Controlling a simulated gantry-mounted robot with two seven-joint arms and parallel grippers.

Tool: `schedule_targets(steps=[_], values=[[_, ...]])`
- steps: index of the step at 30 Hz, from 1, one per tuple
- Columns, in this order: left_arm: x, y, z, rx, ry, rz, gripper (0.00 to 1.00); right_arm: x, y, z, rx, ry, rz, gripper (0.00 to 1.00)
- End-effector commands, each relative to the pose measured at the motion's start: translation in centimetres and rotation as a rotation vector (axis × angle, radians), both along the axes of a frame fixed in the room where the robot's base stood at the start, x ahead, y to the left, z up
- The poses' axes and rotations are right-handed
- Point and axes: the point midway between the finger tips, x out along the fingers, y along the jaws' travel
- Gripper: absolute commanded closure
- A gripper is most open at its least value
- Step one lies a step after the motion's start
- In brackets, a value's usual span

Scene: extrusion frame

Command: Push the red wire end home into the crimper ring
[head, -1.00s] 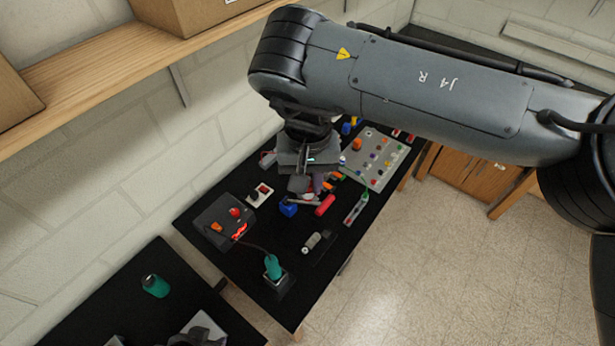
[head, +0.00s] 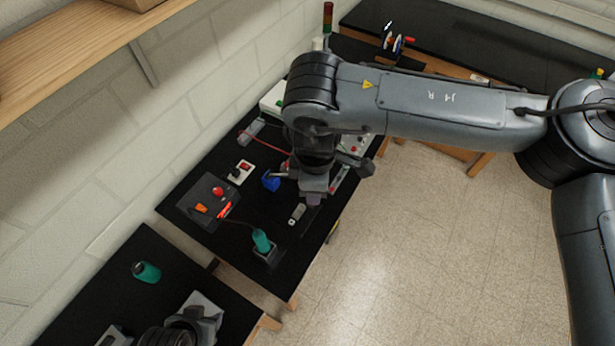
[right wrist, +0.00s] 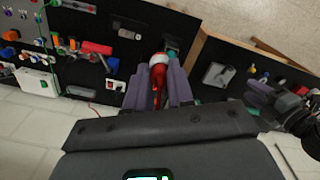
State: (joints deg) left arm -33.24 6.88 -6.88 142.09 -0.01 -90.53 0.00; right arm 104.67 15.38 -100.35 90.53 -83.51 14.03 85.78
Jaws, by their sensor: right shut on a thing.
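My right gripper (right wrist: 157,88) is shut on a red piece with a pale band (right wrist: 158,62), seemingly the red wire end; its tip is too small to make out. In the head view the gripper (head: 313,198) hangs over the dark bench beside a grey cylinder. A thin red wire (head: 262,145) runs from the back of the bench toward this arm. My left gripper (head: 192,322) is at the bottom left over the other bench; its jaws are unclear. I cannot pick out the crimper ring for certain.
A dark box with a red knob (head: 217,191) is linked by cable to a teal-handled tool (head: 262,241) in a stand. A blue block (head: 271,181) and grey cylinder (head: 298,213) lie near the right gripper. A teal bottle (head: 146,271) is on the left bench.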

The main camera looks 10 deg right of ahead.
Motion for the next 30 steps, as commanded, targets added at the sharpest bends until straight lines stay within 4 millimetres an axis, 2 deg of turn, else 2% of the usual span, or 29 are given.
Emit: schedule_targets(steps=[7,23,26,30], values=[[0.0,0.0,0.0,0.000,0.000,0.000,0.57,-0.3,-0.4,-0.8,0.001,0.001,0.112,1.00],[0.0,0.0,0.0,0.000,0.000,0.000,0.57,-0.3,-0.4,-0.9,0.000,0.001,0.125,1.00],[0.0,0.0,0.0,0.000,0.000,0.000,0.57,-0.5,-0.7,-1.5,0.000,0.002,0.118,1.00],[0.0,0.0,0.0,0.000,0.000,0.000,0.57,-0.8,-2.7,-3.6,0.001,0.006,0.066,1.00]])
